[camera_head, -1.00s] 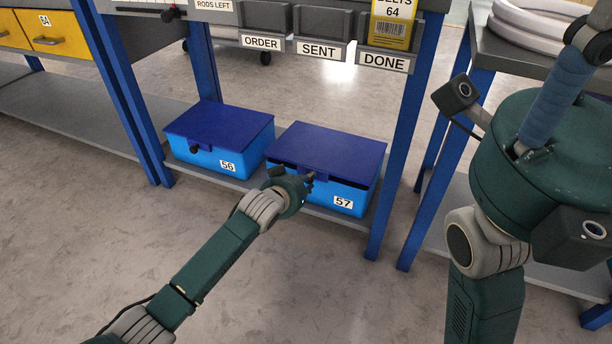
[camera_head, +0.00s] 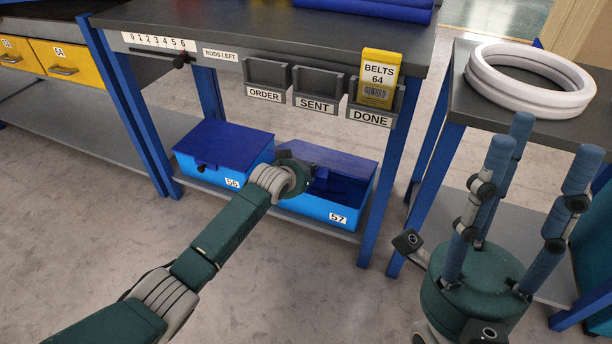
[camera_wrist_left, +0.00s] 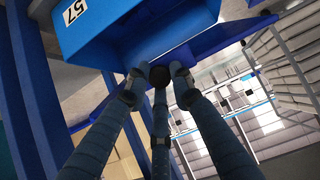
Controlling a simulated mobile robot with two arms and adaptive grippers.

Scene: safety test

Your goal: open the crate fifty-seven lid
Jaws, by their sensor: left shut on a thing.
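Crate fifty-seven (camera_head: 304,207) is a light blue box with a "57" label on the lower shelf. Its dark blue lid (camera_head: 347,163) is tilted up, and part of the dark inside shows under it. My left gripper (camera_head: 309,178) is at the lid's front edge, mostly hidden by its own wrist.
Crate fifty-six (camera_head: 207,174) stands shut, close on the left. A blue table leg (camera_head: 378,205) stands close on the right. The workbench (camera_head: 225,30) with ORDER, SENT and DONE bins (camera_head: 314,90) overhangs above. White rings (camera_head: 530,80) lie on the right table. Floor in front is free.

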